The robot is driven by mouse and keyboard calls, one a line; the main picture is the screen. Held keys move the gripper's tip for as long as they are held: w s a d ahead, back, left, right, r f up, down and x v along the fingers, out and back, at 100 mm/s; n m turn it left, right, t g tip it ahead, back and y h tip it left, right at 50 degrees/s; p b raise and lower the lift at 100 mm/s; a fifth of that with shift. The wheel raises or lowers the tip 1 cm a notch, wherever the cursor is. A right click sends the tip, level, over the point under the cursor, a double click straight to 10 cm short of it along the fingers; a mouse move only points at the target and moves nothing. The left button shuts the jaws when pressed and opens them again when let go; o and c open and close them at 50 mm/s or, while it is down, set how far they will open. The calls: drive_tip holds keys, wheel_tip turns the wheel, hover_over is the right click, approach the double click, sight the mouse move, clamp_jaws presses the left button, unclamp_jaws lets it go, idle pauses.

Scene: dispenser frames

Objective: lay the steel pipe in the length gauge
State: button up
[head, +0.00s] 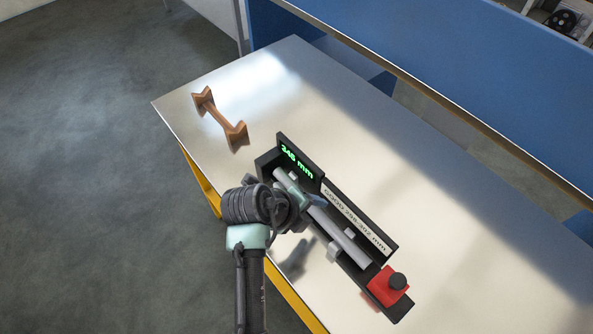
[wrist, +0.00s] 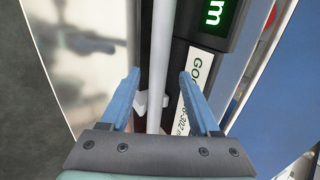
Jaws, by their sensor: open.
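The steel pipe (head: 345,238) is a grey tube lying lengthwise in the black length gauge (head: 316,172), between small pale supports. Its far upper-left end is near the green display (head: 297,161), which seems to read about 346 mm, the digits being small. A label on the gauge's back wall reads about "GOOD 298-302 mm". My gripper (head: 309,199) is over the pipe's upper half. In the wrist view my blue-fingered gripper (wrist: 158,80) is open, one finger on each side of the pipe (wrist: 160,45), with gaps on both sides. The gripper hides part of the pipe in the head view.
A wooden cradle (head: 221,121) stands empty on the metal table (head: 290,70) at upper left. A blue panel (head: 430,60) runs behind the table. The table's right side is clear.

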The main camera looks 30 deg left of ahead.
drive_tip(key=v, duration=0.9)
drive_tip(key=shift+r, duration=0.2)
drive_tip(key=w+d+r+n+t+y, duration=0.1)
drive_tip(key=w+r+n+t+y, duration=0.15)
drive_tip(key=w+r+n, duration=0.4)
drive_tip(key=w+d+r+n+t+y, duration=0.1)
drive_tip(key=w+r+t, duration=0.3)
drive_tip(key=r, duration=0.6)
drive_tip(key=w+d+r+n+t, duration=0.1)
drive_tip(key=d+r+n+t, duration=0.15)
drive_tip(key=r, duration=0.65)
drive_tip(key=w+d+r+n+t, duration=0.1)
drive_tip(key=d+r+n+t, duration=0.15)
drive_tip(key=r, duration=0.55)
drive_tip(key=s+d+r+n+t, duration=0.3)
drive_tip(key=s+r, duration=0.1)
drive_tip(key=r, duration=0.3)
drive_tip(key=s+d+r+n+t, duration=0.3)
drive_tip(key=r, duration=0.4)
drive_tip(key=s+d+r+n+t+h, duration=0.1)
drive_tip(key=s+d+r+n+t, duration=0.2)
drive_tip(key=r, duration=0.5)
drive_tip(key=shift+s+d, duration=0.25)
drive_tip(key=shift+s, duration=0.6)
